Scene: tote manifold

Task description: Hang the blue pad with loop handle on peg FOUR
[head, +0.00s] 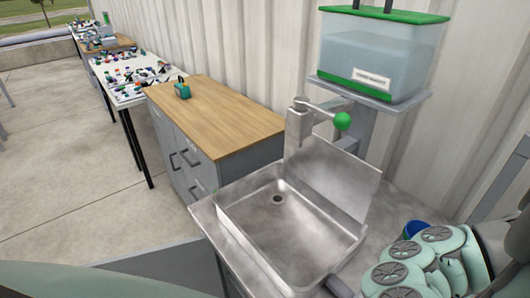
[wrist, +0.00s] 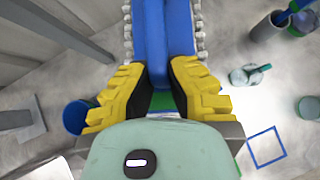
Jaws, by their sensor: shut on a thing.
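In the wrist view my gripper (wrist: 158,84) has its two yellow fingers closed on a blue object, which looks like the blue pad with loop handle (wrist: 163,30). Its blue body runs away from the fingers past the top edge, with pale bristle-like bumps along both sides. The far end is cut off, and the gripped part is partly hidden between the fingers. In the head view my gripper and the pad are out of sight; only part of my arm shows at lower right. I see no numbered peg in either view.
A steel sink (head: 290,228) with a green-knobbed tap (head: 342,121) stands beside a wooden-topped cabinet (head: 215,118). A water tank (head: 375,55) sits on a shelf. In the wrist view, a blue cup (wrist: 76,116), a small bottle (wrist: 250,75) and a blue square outline (wrist: 266,148) lie below.

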